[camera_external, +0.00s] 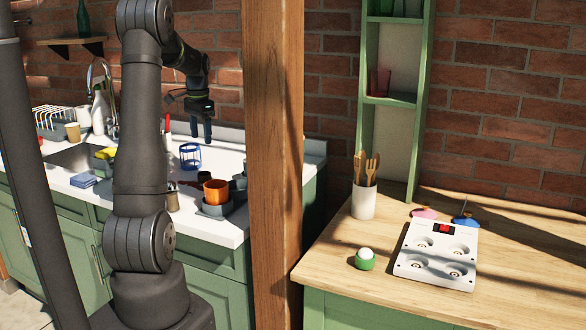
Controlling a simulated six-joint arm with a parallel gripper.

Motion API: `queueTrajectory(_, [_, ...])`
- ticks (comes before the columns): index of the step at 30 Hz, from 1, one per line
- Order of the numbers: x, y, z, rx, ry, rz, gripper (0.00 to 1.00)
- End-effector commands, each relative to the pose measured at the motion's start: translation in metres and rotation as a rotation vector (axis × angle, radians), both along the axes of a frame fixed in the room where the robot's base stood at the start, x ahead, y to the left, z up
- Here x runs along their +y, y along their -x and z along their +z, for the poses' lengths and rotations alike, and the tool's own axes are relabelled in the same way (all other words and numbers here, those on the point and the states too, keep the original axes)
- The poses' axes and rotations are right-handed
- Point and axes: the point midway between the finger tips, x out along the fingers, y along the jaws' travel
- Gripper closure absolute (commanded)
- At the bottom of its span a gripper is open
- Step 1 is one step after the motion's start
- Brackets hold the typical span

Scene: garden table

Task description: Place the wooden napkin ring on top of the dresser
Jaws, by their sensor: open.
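I cannot make out the wooden napkin ring in this view; it may be hidden or too small. The green cabinet with the wooden top (520,235) at the right, with green shelves rising at its back, looks like the dresser. My gripper (201,130) is open, with its fingers pointing down above the white sink counter (222,150) at the left. It is well above and slightly right of a blue wire holder (190,156). Nothing shows between the fingers. My arm hides part of the counter.
A wooden post (275,150) stands between counter and dresser. The dresser top bears a utensil pot (363,203), a white tray with round hollows (435,256) and a green-white round item (365,261). An orange cup (215,191) stands among grey dishes. The dresser's front right is clear.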

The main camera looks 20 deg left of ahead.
Motion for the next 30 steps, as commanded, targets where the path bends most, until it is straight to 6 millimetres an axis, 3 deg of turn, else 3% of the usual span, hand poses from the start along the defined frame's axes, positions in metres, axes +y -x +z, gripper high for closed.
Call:
queueTrajectory(18, [0.004, 0.000, 0.041, -0.002, 0.000, -1.192, 0.34])
queueTrajectory(26, [0.005, 0.001, 0.048, -0.001, 0.000, -1.424, 0.34])
queueTrajectory(30, [0.004, 0.001, 0.033, 0.001, 0.005, -1.441, 0.34])
